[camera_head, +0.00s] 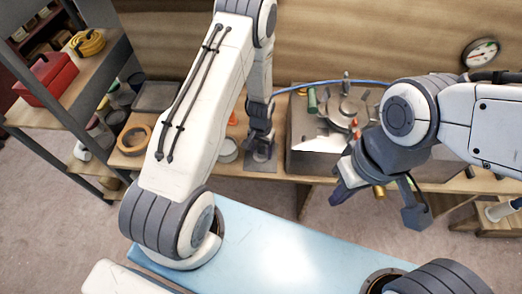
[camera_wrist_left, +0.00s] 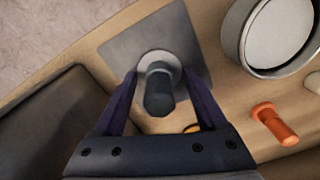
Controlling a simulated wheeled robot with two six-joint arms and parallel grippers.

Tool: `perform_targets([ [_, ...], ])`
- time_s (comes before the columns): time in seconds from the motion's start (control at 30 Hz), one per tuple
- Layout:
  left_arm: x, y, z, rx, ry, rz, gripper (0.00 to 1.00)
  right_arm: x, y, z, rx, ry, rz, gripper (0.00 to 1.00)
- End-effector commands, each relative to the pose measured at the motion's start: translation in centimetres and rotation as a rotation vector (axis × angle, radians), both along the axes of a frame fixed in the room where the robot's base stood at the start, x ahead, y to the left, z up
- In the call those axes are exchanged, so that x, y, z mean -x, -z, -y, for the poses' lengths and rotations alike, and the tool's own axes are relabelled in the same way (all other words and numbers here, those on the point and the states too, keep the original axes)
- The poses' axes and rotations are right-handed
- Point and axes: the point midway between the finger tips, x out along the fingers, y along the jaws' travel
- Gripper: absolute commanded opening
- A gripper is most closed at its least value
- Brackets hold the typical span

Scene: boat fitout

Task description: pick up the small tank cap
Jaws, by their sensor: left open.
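A small cap with a dark upright knob (camera_wrist_left: 158,92) and a pale round flange stands on a grey square mat (camera_wrist_left: 120,48) in the left wrist view. I take it to be the small tank cap. My left gripper (camera_wrist_left: 162,88) is open, with one finger on each side of the knob; I cannot tell whether they touch it. In the head view my left gripper (camera_head: 262,140) is low over the mat on the bench, and the cap (camera_head: 263,154) shows partly below it. My right gripper (camera_head: 378,202) is open, in front of the bench at right.
A metal tank (camera_head: 307,160) with fittings and a blue hose (camera_head: 330,83) is to the right. A blue surface (camera_head: 270,245) is in front.

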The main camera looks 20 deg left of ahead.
Motion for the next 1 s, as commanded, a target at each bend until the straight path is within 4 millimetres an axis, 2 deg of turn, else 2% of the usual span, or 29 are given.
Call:
perform_targets([
  [0.03,0.0,0.0,0.0,0.000,0.000,0.000,0.74,0.0,0.0,0.0,0.000,0.000,0.000,0.00],
  [0.17,0.0,0.0,0.0,0.000,0.000,-0.001,0.25,0.0,0.0,0.0,0.000,0.000,0.000,0.00],
  [0.2,0.0,0.0,0.0,0.000,0.000,-0.001,0.09,0.0,0.0,0.0,0.000,0.000,0.000,0.00],
  [0.23,0.0,0.0,0.0,0.000,0.000,-0.001,0.00,0.0,0.0,0.0,0.000,0.000,0.000,0.00],
  [0.53,0.0,-0.1,0.0,0.000,0.000,0.000,0.00,0.0,0.0,0.0,0.000,0.000,0.000,0.00],
  [0.67,0.0,-0.8,0.0,0.000,0.000,0.000,0.00,0.0,0.2,0.0,0.000,0.000,0.000,0.00],
  [0.77,-0.1,-1.9,0.0,0.000,0.000,0.002,0.00,0.0,0.4,0.0,0.000,0.000,0.000,0.00],
  [1.0,-0.1,-6.4,0.0,0.000,0.000,0.005,0.00,0.0,1.0,0.0,0.000,0.000,0.000,0.00],
])
